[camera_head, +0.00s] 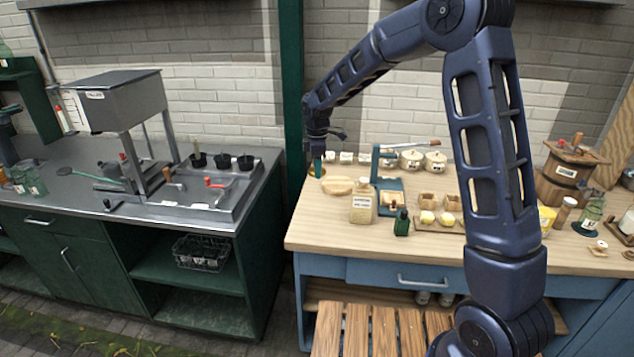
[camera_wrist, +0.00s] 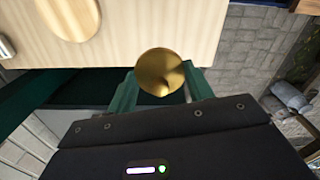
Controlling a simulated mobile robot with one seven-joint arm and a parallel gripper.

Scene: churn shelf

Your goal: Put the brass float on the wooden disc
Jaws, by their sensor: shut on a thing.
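The brass float (camera_wrist: 158,66) is a round golden piece between the two green fingers of my gripper (camera_wrist: 162,80) in the wrist view. The fingers are shut on its sides. In the head view my gripper (camera_head: 318,166) points down near the left end of the wooden bench, and the float is too small there to make out clearly. The wooden disc (camera_head: 338,186) lies flat on the bench, just right of and nearer than my gripper. It also shows as a pale round shape in the wrist view (camera_wrist: 68,14), apart from the float. Its top looks bare.
White pots (camera_head: 346,158) line the back. A gap separates the bench from the grey counter (camera_head: 140,205).

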